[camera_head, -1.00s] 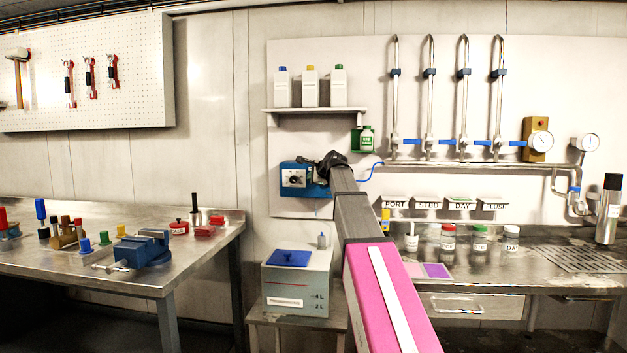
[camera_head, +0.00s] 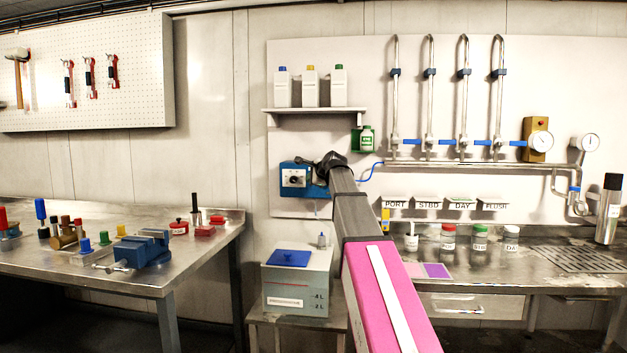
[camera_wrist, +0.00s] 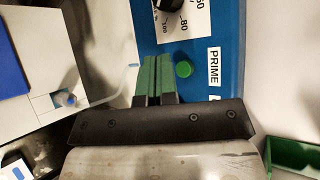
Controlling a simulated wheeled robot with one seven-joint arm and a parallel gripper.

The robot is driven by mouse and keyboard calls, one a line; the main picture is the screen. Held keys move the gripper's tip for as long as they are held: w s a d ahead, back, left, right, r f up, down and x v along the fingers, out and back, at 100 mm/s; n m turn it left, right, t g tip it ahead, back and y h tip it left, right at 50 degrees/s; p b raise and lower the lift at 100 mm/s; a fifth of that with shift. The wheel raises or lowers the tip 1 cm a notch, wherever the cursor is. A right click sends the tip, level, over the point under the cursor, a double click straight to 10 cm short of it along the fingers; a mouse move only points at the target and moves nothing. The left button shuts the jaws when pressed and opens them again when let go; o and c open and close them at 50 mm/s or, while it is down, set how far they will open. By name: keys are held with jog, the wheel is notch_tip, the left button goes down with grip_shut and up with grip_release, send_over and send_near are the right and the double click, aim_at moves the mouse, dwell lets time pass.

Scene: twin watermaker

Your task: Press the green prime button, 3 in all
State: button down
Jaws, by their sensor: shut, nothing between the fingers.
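The green prime button (camera_wrist: 184,69) is a small round button on the blue panel of the pump box (camera_wrist: 200,95), beside the white PRIME label (camera_wrist: 214,67). My gripper (camera_wrist: 153,60) is shut and empty; its green fingers lie just left of the button in the wrist view, with a small gap in the picture. The button is not covered by the fingers. How far the tips are from the panel I cannot tell. In the head view my gripper (camera_head: 322,172) is at the right side of the blue box (camera_head: 290,178), and the button cannot be made out there.
A dial with a black knob (camera_wrist: 172,5) is on the same panel above the fingers. A green holder (camera_wrist: 295,155) is at the lower right of the wrist view. A grey tank with a blue lid (camera_head: 290,258) stands below the box. A shelf (camera_head: 315,110) with bottles is above.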

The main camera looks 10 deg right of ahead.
jog(key=shift+s+a, duration=0.3)
jog(key=shift+s, duration=0.6)
jog(key=shift+s+a, duration=0.3)
jog(key=shift+s, duration=0.6)
dwell(1.1)
jog(key=s, duration=0.1)
jog(key=s+a, duration=0.1)
jog(key=s, duration=0.1)
jog(key=shift+s+a, duration=0.1)
jog(key=shift+s, duration=0.2)
jog(key=shift+w, duration=0.15)
jog(key=w+d, duration=0.2)
jog(key=w, duration=0.6)
jog(key=shift+d, duration=0.4)
jog(key=shift+w, duration=0.2)
dwell(1.6)
jog(key=shift+w+d, duration=0.1)
jog(key=shift+w, duration=0.15)
